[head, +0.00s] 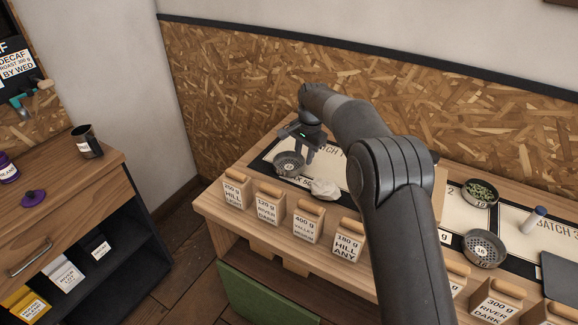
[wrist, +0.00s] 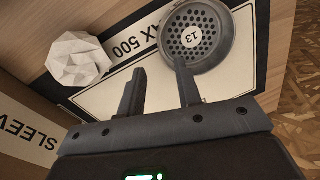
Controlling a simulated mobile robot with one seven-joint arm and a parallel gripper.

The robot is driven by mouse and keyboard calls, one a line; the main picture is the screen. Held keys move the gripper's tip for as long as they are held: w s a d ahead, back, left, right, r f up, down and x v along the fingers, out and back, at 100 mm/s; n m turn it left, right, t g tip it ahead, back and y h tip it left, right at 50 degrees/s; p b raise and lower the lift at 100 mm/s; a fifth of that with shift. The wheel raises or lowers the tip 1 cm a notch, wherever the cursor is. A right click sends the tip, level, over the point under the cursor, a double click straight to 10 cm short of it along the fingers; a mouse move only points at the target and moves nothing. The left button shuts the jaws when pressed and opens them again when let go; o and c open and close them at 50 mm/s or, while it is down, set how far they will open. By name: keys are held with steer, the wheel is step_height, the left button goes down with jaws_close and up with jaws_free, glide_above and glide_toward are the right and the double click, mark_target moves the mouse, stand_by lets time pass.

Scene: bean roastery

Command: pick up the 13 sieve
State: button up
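The 13 sieve is a round grey metal pan with a perforated base and a white label. It rests on the left mat in the head view (head: 288,160) and lies at the top of the wrist view (wrist: 213,42). My gripper (head: 303,149) is just above and to the right of it in the head view. In the wrist view my gripper (wrist: 160,68) is open, with nothing between its fingers. The right fingertip overlaps the sieve's near rim in the picture; I cannot tell if they touch. The left finger is clear of it.
A crumpled white lump (head: 325,189) lies beside the sieve, also in the wrist view (wrist: 77,59). Several labelled bags (head: 269,203) line the bench's front edge.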

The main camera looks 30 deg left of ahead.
mark_target(289, 164)
steer(key=shift+w+a+f, duration=0.1)
steer(key=shift+a+f, duration=0.05)
steer(key=shift+f, duration=0.75)
steer(key=shift+w+a+f, duration=0.1)
steer(key=shift+w+f, duration=0.05)
steer(key=shift+f, duration=0.75)
steer(key=shift+w+a+f, duration=0.1)
steer(key=shift+a+f, duration=0.05)
steer(key=shift+f, duration=0.75)
jaws_close()
